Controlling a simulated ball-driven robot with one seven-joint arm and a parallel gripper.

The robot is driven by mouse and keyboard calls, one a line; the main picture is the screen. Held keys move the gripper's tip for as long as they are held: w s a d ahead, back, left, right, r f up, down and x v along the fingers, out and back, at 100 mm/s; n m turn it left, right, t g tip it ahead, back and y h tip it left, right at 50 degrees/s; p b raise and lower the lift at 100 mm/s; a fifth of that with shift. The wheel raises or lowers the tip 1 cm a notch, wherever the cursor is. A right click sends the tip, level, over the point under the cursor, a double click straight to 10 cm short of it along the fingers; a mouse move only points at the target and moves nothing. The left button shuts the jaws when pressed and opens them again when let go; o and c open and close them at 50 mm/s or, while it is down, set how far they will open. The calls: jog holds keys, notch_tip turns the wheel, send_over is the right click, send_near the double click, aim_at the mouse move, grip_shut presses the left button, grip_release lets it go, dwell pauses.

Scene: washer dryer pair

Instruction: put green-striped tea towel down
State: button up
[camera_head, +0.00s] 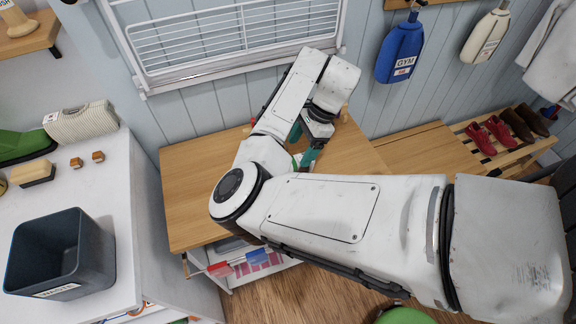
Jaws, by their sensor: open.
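My gripper (304,147) is low over the wooden bench top, near its back right part. Its teal fingers are apart, so it is open. My white arm crosses the view in front of it and hides much of the bench. A small patch of green and white shows just by the fingertips. It may be part of the green-striped tea towel, but it is too small and covered to be sure. I cannot tell whether the fingers touch it.
The wooden bench top (192,192) is clear at its left. A white counter at the left holds a dark bin (62,252), a striped bag (82,122) and a brush (33,174). A white wall rack (235,40) hangs behind. A shoe rack with red shoes (481,139) stands right.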

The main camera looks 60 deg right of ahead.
aim_at(294, 159)
jog(key=shift+d+p+x, duration=0.15)
jog(key=shift+p+x, duration=0.15)
jog(key=shift+x, duration=1.85)
jog(key=shift+d+p+x, duration=0.2)
jog(key=shift+p+x, duration=0.1)
jog(key=shift+x, duration=1.85)
jog(key=shift+f, duration=0.1)
jog(key=c, duration=1.2)
jog(key=shift+o, duration=0.2)
